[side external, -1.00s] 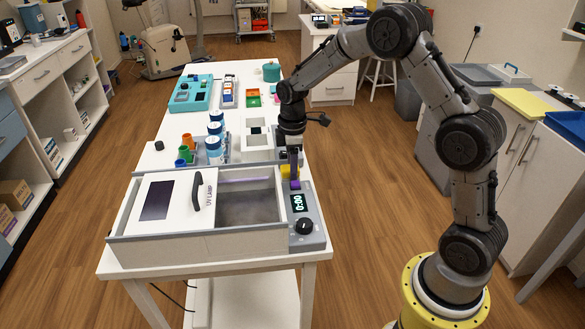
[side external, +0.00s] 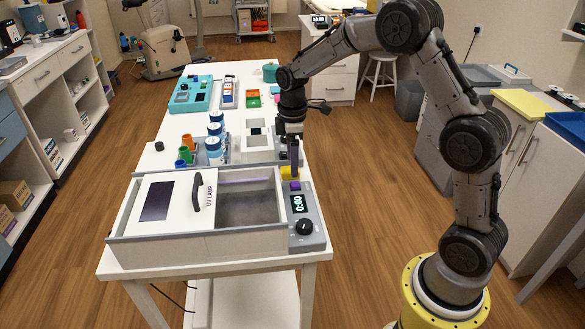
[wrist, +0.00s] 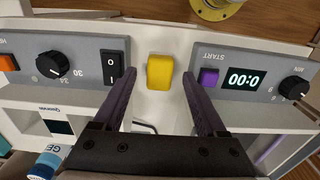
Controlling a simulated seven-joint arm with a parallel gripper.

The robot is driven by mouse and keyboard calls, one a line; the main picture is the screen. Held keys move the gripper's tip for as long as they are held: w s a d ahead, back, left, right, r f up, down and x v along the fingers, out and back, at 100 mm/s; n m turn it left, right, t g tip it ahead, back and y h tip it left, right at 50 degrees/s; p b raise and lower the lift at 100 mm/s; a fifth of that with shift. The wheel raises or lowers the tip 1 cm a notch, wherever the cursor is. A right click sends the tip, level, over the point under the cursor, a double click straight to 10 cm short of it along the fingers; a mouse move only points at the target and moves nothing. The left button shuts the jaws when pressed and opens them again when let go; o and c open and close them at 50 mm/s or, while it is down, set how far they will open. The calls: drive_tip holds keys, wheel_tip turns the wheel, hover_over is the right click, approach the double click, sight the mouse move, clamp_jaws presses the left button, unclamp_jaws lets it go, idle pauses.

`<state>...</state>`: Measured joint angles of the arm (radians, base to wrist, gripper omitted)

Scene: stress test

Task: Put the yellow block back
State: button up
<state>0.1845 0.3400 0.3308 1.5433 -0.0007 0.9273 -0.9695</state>
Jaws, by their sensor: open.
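The yellow block (wrist: 160,72) lies on the white table strip between two grey control panels. In the side view it is a small yellow patch (side external: 288,173), partly hidden by my finger. My gripper (wrist: 159,82) is open, with its purple-grey fingers on either side of the block's line in the wrist view. In the side view my gripper (side external: 291,165) points down just above the block. Nothing is held between the fingers.
The UV lamp box (side external: 125,236) with its timer panel (side external: 308,232) stands at the near table end. The wrist view shows a purple start button (wrist: 208,77) and a rocker switch (wrist: 113,67) close to the fingers. Blue-and-white jars (side external: 214,145) stand left.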

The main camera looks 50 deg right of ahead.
wheel_tip(320, 180, up, 9)
drive_tip(key=s+a+r+m+t, duration=0.2)
drive_tip(key=s+a+r+m, duration=0.15)
drive_tip(key=s+r, duration=0.35)
drive_tip(key=s+a+f+m+t, duration=0.1)
drive_tip(key=s+a+m, duration=0.1)
drive_tip(key=s, duration=0.8)
drive_tip(key=s+a+m+t, duration=0.2)
drive_tip(key=s+m, duration=0.1)
drive_tip(key=s, duration=0.7)
drive_tip(key=shift+s+a+f+t, duration=0.3)
drive_tip(key=shift+s+a+f, duration=0.05)
drive_tip(key=shift+f, duration=0.05)
drive_tip(key=shift+m, duration=0.25)
